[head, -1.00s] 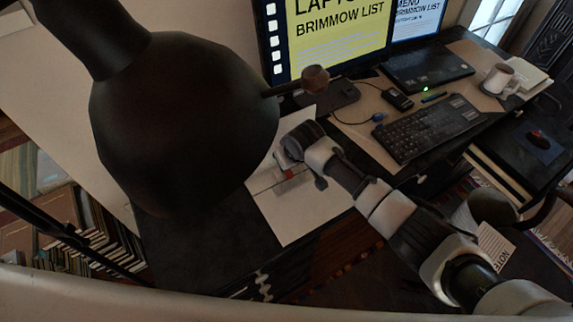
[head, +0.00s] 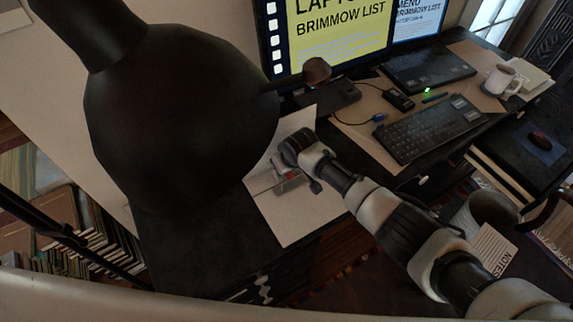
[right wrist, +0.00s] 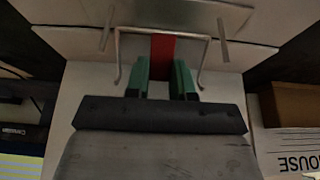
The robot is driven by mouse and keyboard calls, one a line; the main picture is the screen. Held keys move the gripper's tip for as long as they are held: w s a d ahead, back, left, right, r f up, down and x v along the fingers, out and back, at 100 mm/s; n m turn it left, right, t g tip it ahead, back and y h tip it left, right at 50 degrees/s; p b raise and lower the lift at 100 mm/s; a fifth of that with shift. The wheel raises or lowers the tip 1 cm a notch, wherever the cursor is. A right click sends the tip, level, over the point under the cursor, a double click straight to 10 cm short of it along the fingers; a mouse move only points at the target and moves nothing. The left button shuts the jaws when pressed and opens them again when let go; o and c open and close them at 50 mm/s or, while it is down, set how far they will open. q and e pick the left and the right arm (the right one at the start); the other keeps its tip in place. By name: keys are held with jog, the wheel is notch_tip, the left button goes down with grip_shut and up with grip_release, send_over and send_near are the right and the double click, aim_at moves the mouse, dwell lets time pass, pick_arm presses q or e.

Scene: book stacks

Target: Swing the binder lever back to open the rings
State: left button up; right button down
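A white open binder (head: 272,210) lies flat on the dark desk, partly hidden by my right arm. In the right wrist view, the red lever (right wrist: 162,47) stands between the green fingertips of my right gripper (right wrist: 163,75). It fills the narrow gap between them, so the fingers look shut on it. A bent metal wire (right wrist: 118,55) runs around both sides, with two metal prongs (right wrist: 223,25) beyond. My left gripper is out of view.
A large dark round lamp shade (head: 180,110) blocks much of the left. A monitor (head: 335,35) stands behind.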

jog(key=shift+w+f+g+b, duration=0.1)
jog(key=shift+f+g+b, duration=0.15)
jog(key=shift+b, duration=0.2)
jog(key=shift+a+g+h+b, duration=0.1)
jog(key=shift+g+h+b, duration=0.3)
jog(key=shift+h, duration=0.1)
jog(key=c, duration=1.2)
grip_release()
jog(key=shift+c, duration=0.2)
jog(key=shift+r, duration=0.1)
